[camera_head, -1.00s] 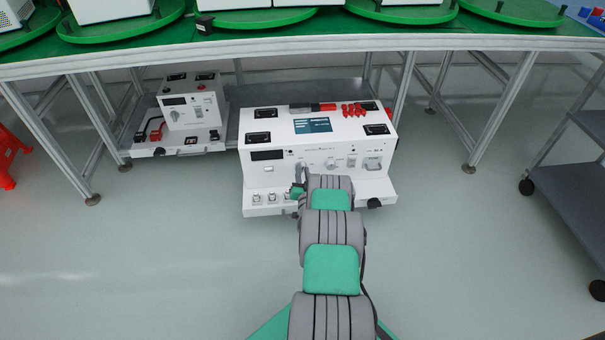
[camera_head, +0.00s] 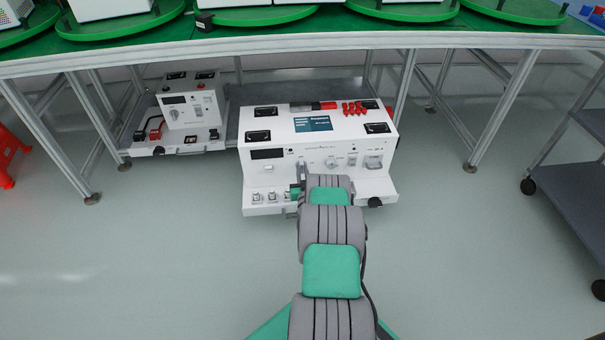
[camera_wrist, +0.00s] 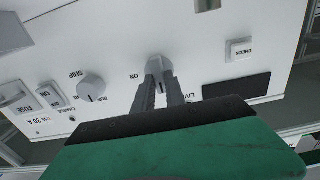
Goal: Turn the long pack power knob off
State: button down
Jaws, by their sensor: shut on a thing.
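The long pack (camera_head: 262,181) is a wide white unit with a sloped control front, standing on the low shelf under the green bench. My gripper (camera_wrist: 160,80) is shut on a grey round knob (camera_wrist: 159,63) on its front panel, with one finger on each side. The wrist view is upside down; "ON" is printed beside this knob, and a partly hidden "LIVE" label is near my fingers. The knob's pointer is mostly hidden by the fingers. In the head view my gripper (camera_head: 302,172) is at the panel's left-centre and hides the knob.
A second knob (camera_wrist: 91,88), with "SHIP" near it, sits beside the gripped one. Switches marked "FUSE" (camera_wrist: 15,98) and a "CHECK" button (camera_wrist: 240,49) are on the panel. A smaller white unit (camera_head: 188,105) stands left. A grey cart (camera_head: 570,190) is right. The front floor is clear.

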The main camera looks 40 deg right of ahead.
jog(key=c, duration=1.4)
grip_release()
jog(key=shift+s, duration=0.1)
jog(key=p+v, duration=0.3)
jog(key=v, duration=0.4)
jog(key=shift+s+a, duration=0.2)
jog(key=shift+s, duration=0.05)
